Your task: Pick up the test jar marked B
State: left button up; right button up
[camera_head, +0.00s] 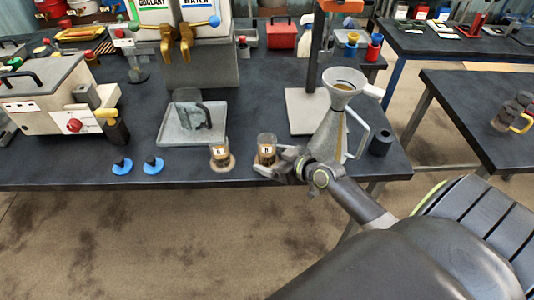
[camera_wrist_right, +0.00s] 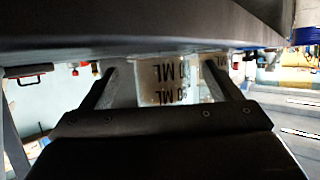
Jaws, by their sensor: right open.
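Two small test jars with brown contents and pale labels stand near the table's front edge in the head view: a left jar (camera_head: 220,154) and a right jar (camera_head: 266,147). Each label carries a dark letter too small to read surely, so I cannot tell which is B. My right gripper (camera_head: 273,162) is open at the right jar, its fingers low and close to it. In the right wrist view, a clear surface with upside-down "ML" markings (camera_wrist_right: 172,80) shows between the spread fingers (camera_wrist_right: 166,88). Contact is not clear. My left gripper is not in view.
A metal funnel jug (camera_head: 330,135) stands right of the jars, beside a dark cylinder (camera_head: 381,142). A grey tray (camera_head: 180,133) lies behind the left jar. Two blue-based knobs (camera_head: 153,165) sit to the left. The dark table's front edge (camera_head: 120,186) is close.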

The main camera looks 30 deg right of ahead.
jog(key=shift+x, duration=1.2)
jog(key=shift+c, duration=0.4)
jog(key=c, duration=1.1)
jog(key=shift+o, duration=0.2)
